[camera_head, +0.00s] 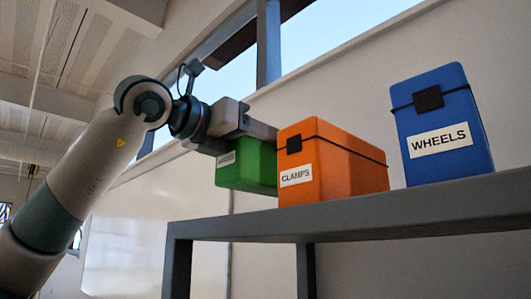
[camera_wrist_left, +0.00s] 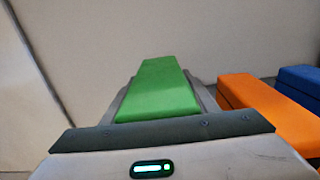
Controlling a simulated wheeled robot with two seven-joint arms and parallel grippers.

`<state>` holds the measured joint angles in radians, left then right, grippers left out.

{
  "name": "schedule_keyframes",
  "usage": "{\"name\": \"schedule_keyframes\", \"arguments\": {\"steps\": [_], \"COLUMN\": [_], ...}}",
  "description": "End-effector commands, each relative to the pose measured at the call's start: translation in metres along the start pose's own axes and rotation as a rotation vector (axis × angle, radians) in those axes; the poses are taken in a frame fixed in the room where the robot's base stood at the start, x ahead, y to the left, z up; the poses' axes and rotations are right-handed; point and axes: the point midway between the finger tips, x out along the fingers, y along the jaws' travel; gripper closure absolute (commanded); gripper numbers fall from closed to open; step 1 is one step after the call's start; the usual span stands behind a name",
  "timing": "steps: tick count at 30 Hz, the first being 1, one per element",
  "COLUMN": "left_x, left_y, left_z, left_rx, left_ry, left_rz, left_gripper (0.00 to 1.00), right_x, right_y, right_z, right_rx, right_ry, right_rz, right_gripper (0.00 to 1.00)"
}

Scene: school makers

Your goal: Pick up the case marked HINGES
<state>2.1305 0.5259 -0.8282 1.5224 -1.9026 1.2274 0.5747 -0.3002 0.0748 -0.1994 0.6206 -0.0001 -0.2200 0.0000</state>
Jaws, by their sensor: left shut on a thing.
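The green case (camera_head: 247,166) has a white label whose small print I cannot read surely; it looks like HINGES. My left gripper (camera_head: 250,128) comes in from the left and is shut on the upper part of this case. The case hangs above the shelf, left of and partly behind the orange case, with wall showing beneath it. In the left wrist view the green case (camera_wrist_left: 160,88) lies between the fingers. My right gripper is not in view.
The orange case marked CLAMPS (camera_head: 345,170) and the blue case marked WHEELS (camera_head: 480,158) stand on the grey shelf (camera_head: 420,216). The orange case is close to the right of the green one. The shelf's left end is clear.

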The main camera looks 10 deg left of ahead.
Motion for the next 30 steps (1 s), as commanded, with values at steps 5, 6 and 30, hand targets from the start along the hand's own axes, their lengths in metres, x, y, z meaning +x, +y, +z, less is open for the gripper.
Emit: {"name": "schedule_keyframes", "arguments": {"steps": [5,6,30], "left_x": [-0.001,-0.001,-0.001], "left_y": [-0.001,0.0,0.0], "left_z": [0.029,0.032,0.046], "left_rx": [0.0,-0.001,0.001], "left_ry": [-0.003,-0.003,-0.003], "left_rz": [0.0,0.0,0.001], "left_gripper": [0.83,0.83,0.83], "right_x": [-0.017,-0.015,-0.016], "right_y": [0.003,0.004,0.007], "right_z": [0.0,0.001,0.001], "right_rx": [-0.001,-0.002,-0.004], "right_ry": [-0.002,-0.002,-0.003], "right_rz": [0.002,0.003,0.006], "right_gripper": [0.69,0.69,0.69]}}
